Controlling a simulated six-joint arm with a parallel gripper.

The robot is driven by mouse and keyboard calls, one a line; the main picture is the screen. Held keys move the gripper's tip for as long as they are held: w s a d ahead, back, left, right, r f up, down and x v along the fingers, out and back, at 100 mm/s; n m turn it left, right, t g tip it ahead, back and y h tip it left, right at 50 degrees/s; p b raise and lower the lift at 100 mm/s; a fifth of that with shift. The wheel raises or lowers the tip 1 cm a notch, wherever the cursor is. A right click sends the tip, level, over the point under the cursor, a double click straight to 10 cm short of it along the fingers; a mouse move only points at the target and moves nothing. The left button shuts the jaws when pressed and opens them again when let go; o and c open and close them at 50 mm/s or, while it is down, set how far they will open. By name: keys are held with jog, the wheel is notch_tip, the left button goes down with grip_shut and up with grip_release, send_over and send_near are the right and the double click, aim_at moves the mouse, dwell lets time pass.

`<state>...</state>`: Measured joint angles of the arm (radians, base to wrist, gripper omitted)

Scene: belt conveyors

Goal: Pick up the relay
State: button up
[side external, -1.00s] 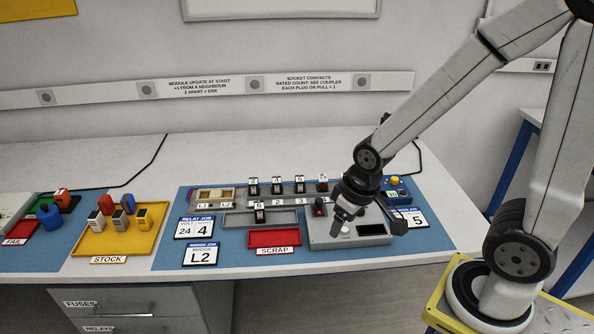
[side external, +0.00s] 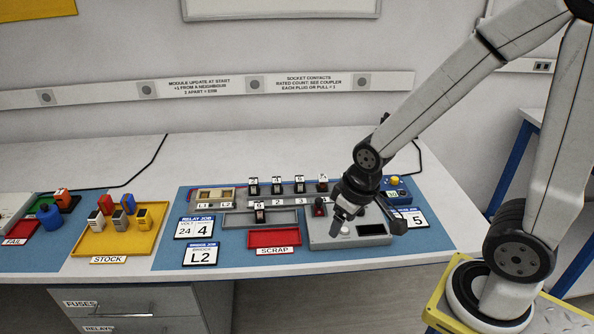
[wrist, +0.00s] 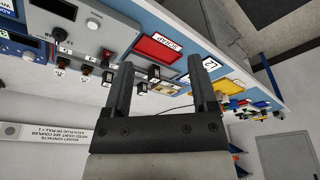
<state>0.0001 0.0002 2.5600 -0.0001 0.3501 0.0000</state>
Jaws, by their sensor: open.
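Several small plug-in modules are in view, and I cannot tell which one is the relay. The yellow stock tray (side external: 85,248) holds a red module (side external: 106,204), a blue module (side external: 128,204), and others with pale or yellow faces, such as a yellow and black one (side external: 143,216). Several dark modules with white number tags stand in a back rail, including one at its left (side external: 253,187). A single dark module (side external: 260,213) stands in the front grey rail. My gripper (side external: 341,225) is open and empty above the grey console. Its two fingers (wrist: 160,70) are apart in the wrist view.
The red scrap tray (side external: 274,238) lies left of the grey console (side external: 325,243). A relay job card (side external: 194,228) reads 24 volt, 4. A red fail tray (side external: 20,231) is at far left. A blue box with a yellow knob (side external: 396,188) stands behind my gripper.

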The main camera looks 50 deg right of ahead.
jog(key=shift+o, duration=1.1)
jog(key=m+y, duration=0.3)
jog(key=m, duration=2.4)
send_over(323, 177)
jog(key=s+d, duration=0.2)
notch_tip(323, 177, down, 10)
jog(key=shift+t, duration=0.3)
jog(key=shift+x, duration=3.8)
